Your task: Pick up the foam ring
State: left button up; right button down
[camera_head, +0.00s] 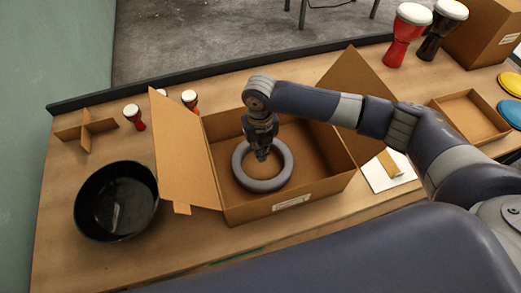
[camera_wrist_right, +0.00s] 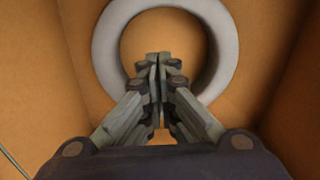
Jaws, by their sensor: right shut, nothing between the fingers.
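The grey foam ring (camera_head: 279,179) lies in the open cardboard box (camera_head: 290,205) in the head view. In the right wrist view the ring (camera_wrist_right: 222,45) shows around and beyond my fingers, with the box floor (camera_wrist_right: 160,40) visible through its hole. My right gripper (camera_head: 262,157) points down into the box over the ring's far inner part. Its fingers (camera_wrist_right: 158,62) are shut with nothing between them. I cannot tell whether they touch the ring. My left gripper is not in view.
Open box flaps rise at the left (camera_head: 185,145) and at the back right (camera_head: 355,85). A black bowl (camera_head: 115,200) stands left of the box. Goblet drums (camera_head: 405,35), a shallow cardboard tray (camera_head: 440,103) and a white board (camera_head: 378,180) are on the right.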

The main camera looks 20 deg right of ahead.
notch_tip(320, 180, down, 4)
jog(key=b, duration=0.3)
jog(key=shift+r, duration=0.15)
jog(key=shift+f+b, duration=0.9)
jog(key=s, duration=0.1)
jog(key=s+p, duration=0.1)
jog(key=s, duration=0.1)
jog(key=shift+d+r, duration=0.2)
jog(key=shift+r, duration=0.1)
jog(key=shift+s, duration=0.55)
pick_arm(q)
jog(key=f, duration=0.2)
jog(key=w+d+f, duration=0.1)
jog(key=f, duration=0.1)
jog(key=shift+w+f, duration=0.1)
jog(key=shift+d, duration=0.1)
